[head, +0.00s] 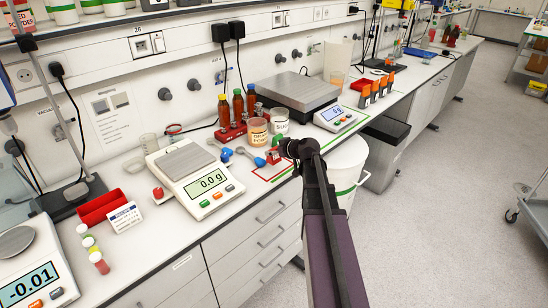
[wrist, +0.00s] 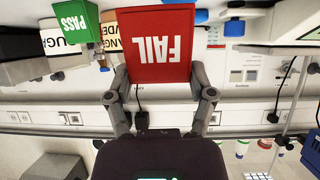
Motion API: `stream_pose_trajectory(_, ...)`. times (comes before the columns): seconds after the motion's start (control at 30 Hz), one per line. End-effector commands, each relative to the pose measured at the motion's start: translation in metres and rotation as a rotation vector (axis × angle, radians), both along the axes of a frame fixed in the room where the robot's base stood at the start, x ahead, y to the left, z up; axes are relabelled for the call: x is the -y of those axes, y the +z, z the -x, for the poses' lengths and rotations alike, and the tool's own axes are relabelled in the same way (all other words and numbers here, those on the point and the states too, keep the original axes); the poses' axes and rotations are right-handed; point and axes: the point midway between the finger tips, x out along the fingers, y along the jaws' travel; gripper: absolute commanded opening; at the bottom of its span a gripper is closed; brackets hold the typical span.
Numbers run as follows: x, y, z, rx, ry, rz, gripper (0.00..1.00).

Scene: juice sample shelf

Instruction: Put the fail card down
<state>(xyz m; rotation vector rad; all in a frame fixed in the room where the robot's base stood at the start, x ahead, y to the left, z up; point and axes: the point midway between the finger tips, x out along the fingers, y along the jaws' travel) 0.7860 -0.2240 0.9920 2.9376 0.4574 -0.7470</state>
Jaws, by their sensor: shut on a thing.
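In the wrist view, which is upside down, the red FAIL card (wrist: 158,45) sits between the two fingers of my gripper (wrist: 160,84), which is shut on it. In the head view my gripper (head: 286,150) is over the bench, and a small red part of the FAIL card (head: 273,157) shows beside it. The green PASS card (wrist: 72,22) stands behind it, apart from my gripper. A red-outlined area (head: 267,179) lies on the bench top just below my gripper, partly hidden by the arm. I cannot tell whether the card touches the bench.
Two labelled tubs (head: 258,131) and a red rack of bottles (head: 231,132) stand behind. A blue scoop (head: 254,160) lies to the left, near a balance reading 0.0 (head: 192,172). A larger scale (head: 302,90) is behind. A white bin (head: 347,165) stands at the bench front.

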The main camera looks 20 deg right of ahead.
Motion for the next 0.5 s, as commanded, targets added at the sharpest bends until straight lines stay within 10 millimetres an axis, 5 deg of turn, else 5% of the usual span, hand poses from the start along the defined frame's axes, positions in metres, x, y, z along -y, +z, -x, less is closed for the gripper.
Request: stream_pose_trajectory(0.5,0.002,-0.035,-0.009,0.000,0.000,0.000,0.30)
